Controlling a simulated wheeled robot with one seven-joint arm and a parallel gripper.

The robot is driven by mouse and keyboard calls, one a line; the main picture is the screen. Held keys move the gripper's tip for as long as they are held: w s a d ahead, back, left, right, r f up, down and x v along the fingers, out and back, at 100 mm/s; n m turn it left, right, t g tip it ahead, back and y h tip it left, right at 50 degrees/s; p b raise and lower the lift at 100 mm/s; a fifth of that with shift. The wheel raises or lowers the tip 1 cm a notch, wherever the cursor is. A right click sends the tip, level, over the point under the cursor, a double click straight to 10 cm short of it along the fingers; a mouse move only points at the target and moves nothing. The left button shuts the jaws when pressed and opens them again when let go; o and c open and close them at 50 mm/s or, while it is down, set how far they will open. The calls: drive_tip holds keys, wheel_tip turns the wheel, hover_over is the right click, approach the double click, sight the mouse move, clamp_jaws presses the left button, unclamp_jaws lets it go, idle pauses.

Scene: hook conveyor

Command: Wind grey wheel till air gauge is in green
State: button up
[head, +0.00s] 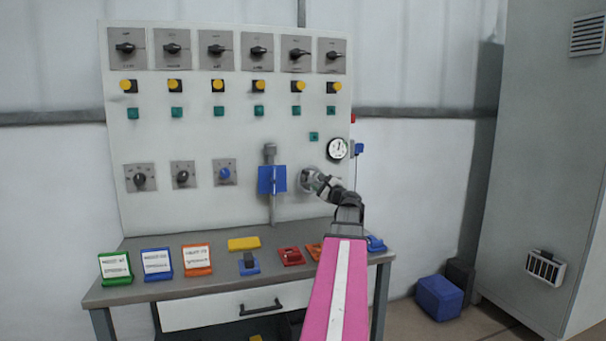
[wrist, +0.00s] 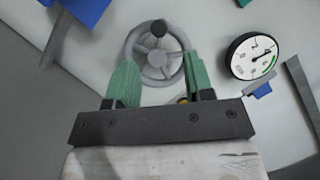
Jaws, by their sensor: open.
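The grey wheel (wrist: 157,58) is spoked, with a dark knob at its rim, and is mounted on the white panel. In the head view the wheel (head: 309,180) is partly hidden by my arm. My gripper (wrist: 160,72) is open, its two green fingers on either side of the wheel's lower half in the wrist view; I cannot tell whether they touch it. The air gauge (wrist: 251,56) is a white dial with a black rim and a green arc at its lower right. It also shows in the head view (head: 337,149). Its needle is too small to read surely.
A blue-handled valve (head: 272,180) on a grey pipe is left of the wheel. Rows of black knobs, yellow switches and green buttons cover the panel (head: 225,130). The bench (head: 215,283) below bears coloured card stands and blocks. A blue box (head: 439,298) is on the floor at right.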

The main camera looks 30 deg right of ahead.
sight(306, 170)
drive_tip(key=x, duration=0.9)
drive_tip(key=shift+w, duration=0.35)
drive_tip(key=shift+c, duration=0.3)
clamp_jaws()
